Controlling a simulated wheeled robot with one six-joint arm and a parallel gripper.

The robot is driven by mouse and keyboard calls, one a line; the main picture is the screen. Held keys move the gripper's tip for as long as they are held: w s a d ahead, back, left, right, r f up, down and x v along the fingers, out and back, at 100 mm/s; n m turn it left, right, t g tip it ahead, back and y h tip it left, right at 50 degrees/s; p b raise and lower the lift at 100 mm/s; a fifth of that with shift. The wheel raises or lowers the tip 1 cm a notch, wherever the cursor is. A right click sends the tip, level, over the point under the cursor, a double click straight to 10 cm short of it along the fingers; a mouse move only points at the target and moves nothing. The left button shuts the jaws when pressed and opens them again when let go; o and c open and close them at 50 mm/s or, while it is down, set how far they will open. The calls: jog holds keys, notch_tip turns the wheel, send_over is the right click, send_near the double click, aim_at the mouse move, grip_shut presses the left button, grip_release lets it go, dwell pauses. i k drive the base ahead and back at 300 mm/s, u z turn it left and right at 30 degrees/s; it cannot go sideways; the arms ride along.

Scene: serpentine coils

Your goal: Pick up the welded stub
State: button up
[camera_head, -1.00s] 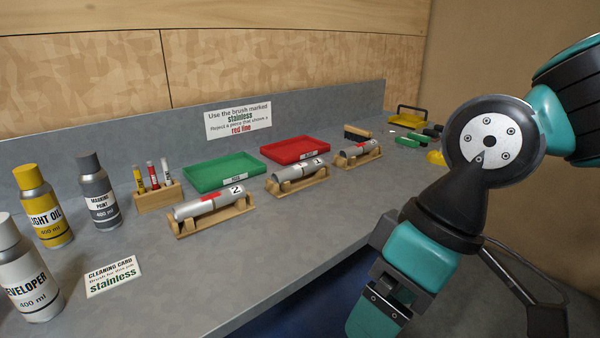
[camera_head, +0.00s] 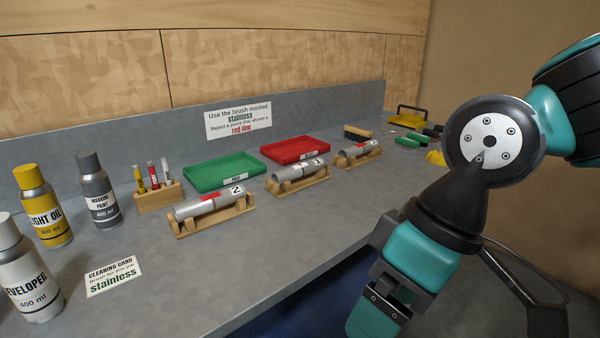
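Three silver welded stubs lie in wooden cradles in a row on the grey bench. The nearest stub (camera_head: 208,203) has a red mark and a label "2". The far stub (camera_head: 358,148) shows a red patch too. My gripper (camera_head: 372,312) hangs at the lower right, off the bench's front edge and apart from all the stubs. Its fingertips are partly cut off by the bottom of the picture, so its opening is unclear.
A green tray (camera_head: 188,185) and a red tray (camera_head: 264,151) stand behind the cradles. Spray cans, including the yellow one (camera_head: 42,207), stand at left near a cleaning card (camera_head: 113,276) reading "stainless". A marker rack (camera_head: 158,197) is beside them. The front bench strip is clear.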

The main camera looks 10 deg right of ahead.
aim_at(300, 170)
jog(key=u, duration=0.05)
jog(key=k, duration=0.65)
jog(key=z, duration=0.55)
jog(key=i, duration=1.5)
jog(key=u, duration=0.8)
jog(key=i, duration=0.5)
jog(key=u, duration=0.5)
